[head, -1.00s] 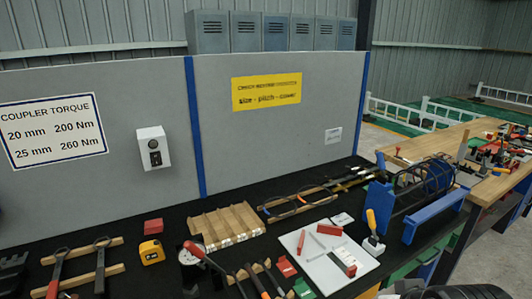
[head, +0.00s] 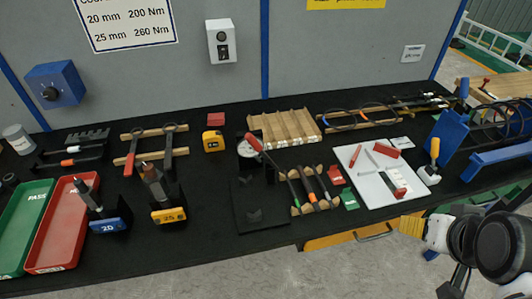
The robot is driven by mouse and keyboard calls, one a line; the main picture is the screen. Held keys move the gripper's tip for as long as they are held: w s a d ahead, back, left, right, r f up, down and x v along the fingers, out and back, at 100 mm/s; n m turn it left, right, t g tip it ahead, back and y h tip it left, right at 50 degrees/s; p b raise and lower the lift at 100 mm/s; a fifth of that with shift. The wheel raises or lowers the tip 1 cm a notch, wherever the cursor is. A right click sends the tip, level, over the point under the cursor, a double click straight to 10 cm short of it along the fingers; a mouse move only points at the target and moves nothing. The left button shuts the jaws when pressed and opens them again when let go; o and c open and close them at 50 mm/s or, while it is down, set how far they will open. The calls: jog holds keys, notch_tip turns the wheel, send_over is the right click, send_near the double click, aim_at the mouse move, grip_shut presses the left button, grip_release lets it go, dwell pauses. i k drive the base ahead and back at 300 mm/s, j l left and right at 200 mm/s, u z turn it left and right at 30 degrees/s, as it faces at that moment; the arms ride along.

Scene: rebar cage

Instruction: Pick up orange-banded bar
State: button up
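Several short dark bars lie side by side on a wooden cradle (head: 297,210) near the front middle of the bench. Colored marks show on them, one green; the orange-banded bar (head: 309,184) seems to be the middle one, but the band is too small to be sure. At the left, a dark holder carries bars with orange marks (head: 67,162).
A dial gauge stand (head: 248,150) with a red handle stands just left of the cradle. A white board (head: 375,178) with small parts lies to its right. Green (head: 22,222) and red (head: 62,230) trays are at the left. A blue-framed cage stand (head: 450,135) is at the right.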

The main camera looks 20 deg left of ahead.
aim_at(314, 201)
jog(key=u, duration=1.3)
jog(key=z, duration=0.5)
jog(key=i+l, duration=0.1)
jog(key=l, duration=0.3)
jog(key=i+l+z, duration=0.15)
jog(key=l, duration=0.25)
jog(key=i+l, duration=0.1)
jog(key=l, duration=0.3)
